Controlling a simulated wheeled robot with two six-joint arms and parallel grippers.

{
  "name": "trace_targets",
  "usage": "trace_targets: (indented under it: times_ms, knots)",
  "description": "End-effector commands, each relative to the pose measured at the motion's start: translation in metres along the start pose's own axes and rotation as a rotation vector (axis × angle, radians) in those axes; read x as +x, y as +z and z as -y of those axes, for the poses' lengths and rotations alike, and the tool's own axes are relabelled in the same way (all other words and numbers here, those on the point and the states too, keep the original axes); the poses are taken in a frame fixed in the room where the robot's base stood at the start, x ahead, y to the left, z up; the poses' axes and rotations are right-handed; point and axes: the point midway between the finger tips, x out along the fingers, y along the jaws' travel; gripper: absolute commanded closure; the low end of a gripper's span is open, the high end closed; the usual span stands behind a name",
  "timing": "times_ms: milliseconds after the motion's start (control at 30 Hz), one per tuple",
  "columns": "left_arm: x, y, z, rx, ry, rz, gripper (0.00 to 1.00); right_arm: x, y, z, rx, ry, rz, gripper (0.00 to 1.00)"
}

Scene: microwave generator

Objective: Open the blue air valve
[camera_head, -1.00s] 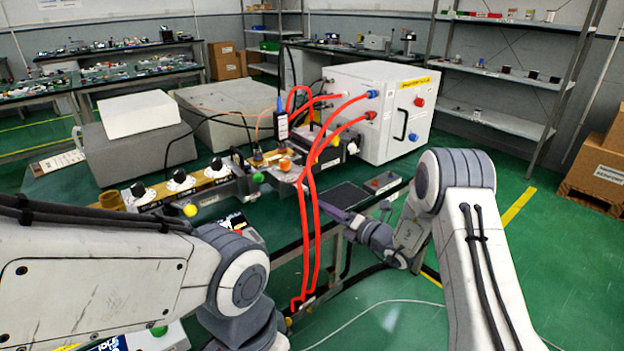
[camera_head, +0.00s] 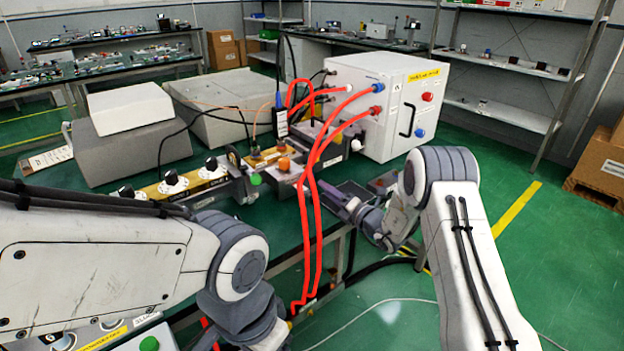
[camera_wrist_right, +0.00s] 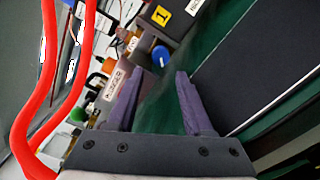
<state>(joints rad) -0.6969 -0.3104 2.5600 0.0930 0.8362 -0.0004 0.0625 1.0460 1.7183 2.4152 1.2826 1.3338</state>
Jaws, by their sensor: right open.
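A round blue knob (camera_wrist_right: 161,55) shows in the right wrist view, just past my right gripper's fingertips and between their lines. My right gripper (camera_wrist_right: 156,76) is open with nothing between its fingers. In the head view my right gripper (camera_head: 342,200) is beside the red hoses, low in front of the bench equipment. Another blue knob (camera_head: 420,133) is on the front of the white cabinet (camera_head: 372,140), below a red knob (camera_head: 427,97).
Red hoses (camera_head: 312,215) hang from the cabinet down past the bench, close to the left of my right gripper; they also show in the wrist view (camera_wrist_right: 47,75). Several black-and-white knobs (camera_head: 172,182) line the bench at left. Shelves (camera_head: 500,112) stand behind.

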Motion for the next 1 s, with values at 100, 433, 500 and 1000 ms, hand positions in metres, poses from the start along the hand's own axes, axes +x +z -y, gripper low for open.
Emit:
trace_targets:
  times_ms: [100,433,500,1000]
  knots:
    - [-0.001,0.0,0.0,0.0,0.0,0.0,0.31,0.023,0.001,0.0,-0.001,0.002,0.002,0.49]
    - [-0.001,0.0,0.0,0.0,0.0,0.0,0.31,0.069,0.001,0.001,-0.001,0.0,0.001,0.49]
    - [-0.001,0.0,0.0,0.0,0.0,0.0,0.31,0.073,0.001,0.0,-0.001,0.0,0.002,0.49]
    - [-0.001,0.0,0.0,0.0,0.0,0.0,0.31,0.076,0.0,0.0,0.0,0.0,0.0,1.0]
